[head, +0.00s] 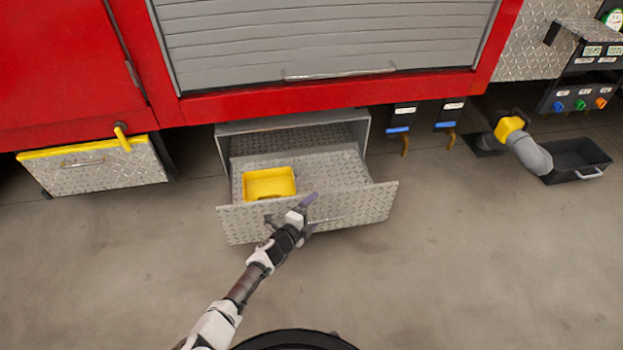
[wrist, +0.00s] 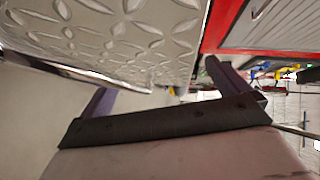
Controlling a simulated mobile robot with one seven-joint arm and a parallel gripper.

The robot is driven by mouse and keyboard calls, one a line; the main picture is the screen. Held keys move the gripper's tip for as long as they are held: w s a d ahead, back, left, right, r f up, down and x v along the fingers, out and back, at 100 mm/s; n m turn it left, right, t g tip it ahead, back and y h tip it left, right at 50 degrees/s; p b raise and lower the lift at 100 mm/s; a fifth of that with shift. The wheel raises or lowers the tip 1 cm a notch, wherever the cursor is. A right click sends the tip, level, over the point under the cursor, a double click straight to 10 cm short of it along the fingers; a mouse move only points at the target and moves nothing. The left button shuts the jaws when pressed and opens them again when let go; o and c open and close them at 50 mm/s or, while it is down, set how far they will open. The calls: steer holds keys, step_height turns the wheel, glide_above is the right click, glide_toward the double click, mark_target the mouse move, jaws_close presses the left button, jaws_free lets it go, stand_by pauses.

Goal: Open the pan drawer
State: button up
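A diamond-plate drawer (head: 365,203) under the red truck body is pulled well out of its grey housing (head: 290,126). A yellow pan (head: 269,183) sits inside it at the left. A thin bar handle (head: 330,219) crosses the drawer's front. My gripper (head: 309,214) is at that front, by the handle, with one purple finger above and one lower. In the wrist view the fingers (wrist: 160,90) stand apart, with the diamond-plate front (wrist: 120,35) close beyond them. A shiny bar (wrist: 75,72) runs toward the gap; whether it lies between the fingers is unclear.
A shut drawer (head: 100,172) with a yellow top edge and yellow latch (head: 122,136) is at the left. Blue-handled valves (head: 398,130), a grey hose (head: 530,153) and a black tub (head: 577,160) are at the right. The concrete floor in front is clear.

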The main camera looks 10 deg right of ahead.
step_height(320, 180, up, 9)
steer(key=w+p, duration=0.1)
steer(key=shift+w+a+r+h, duration=0.2)
steer(key=shift+h, duration=0.2)
steer(key=shift+t, duration=0.3)
steer(key=r, duration=0.5)
steer(key=shift+s+p, duration=0.3)
steer(key=shift+p, duration=0.1)
steer(key=c, duration=1)
steer(key=shift+d+r, duration=0.1)
steer(key=shift+r, duration=0.35)
